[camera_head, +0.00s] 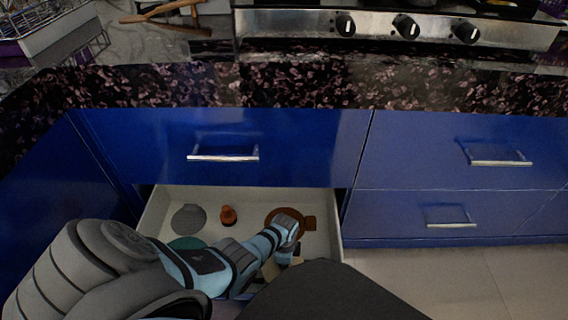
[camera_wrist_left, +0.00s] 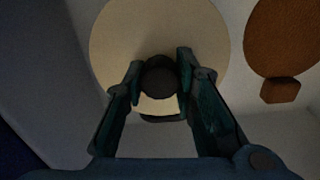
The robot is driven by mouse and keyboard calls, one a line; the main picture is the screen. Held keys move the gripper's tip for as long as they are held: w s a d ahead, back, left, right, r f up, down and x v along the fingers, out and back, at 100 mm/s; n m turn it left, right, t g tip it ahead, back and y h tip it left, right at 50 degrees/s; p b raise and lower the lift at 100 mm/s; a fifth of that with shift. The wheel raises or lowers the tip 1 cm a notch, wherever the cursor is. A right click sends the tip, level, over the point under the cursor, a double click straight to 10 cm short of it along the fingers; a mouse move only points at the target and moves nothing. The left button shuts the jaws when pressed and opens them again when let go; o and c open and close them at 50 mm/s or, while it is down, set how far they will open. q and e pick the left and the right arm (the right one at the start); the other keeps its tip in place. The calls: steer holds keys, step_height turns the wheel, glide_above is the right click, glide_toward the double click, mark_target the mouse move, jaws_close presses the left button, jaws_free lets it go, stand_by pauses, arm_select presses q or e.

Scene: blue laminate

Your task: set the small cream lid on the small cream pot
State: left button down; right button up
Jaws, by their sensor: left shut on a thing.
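The small cream lid (camera_wrist_left: 115,50) is a round pale disc with a dark round knob at its middle, seen in the wrist view. My left gripper (camera_wrist_left: 160,78) is shut on that knob, one finger on each side. In the head view my left gripper (camera_head: 286,256) reaches down into the open drawer, and only a little cream (camera_head: 268,269) shows beside it. I cannot tell whether the lid touches the drawer floor. I cannot make out the small cream pot in either view. My right gripper is not in view.
The open drawer (camera_head: 152,215) also holds a grey disc (camera_head: 188,219), a small orange-brown item (camera_head: 228,215), a teal round thing (camera_head: 187,243) and a brown round thing with a tab (camera_head: 309,223). The granite counter (camera_head: 300,80) and stove front (camera_head: 375,27) are above.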

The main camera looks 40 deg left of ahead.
arm_select(q)
steer(key=shift+f, duration=0.1)
stand_by(0.4)
steer(key=shift+f+b, duration=0.25)
steer(key=shift+b, duration=0.15)
steer(key=c, duration=1.2)
jaws_free()
steer(key=o, duration=1.2)
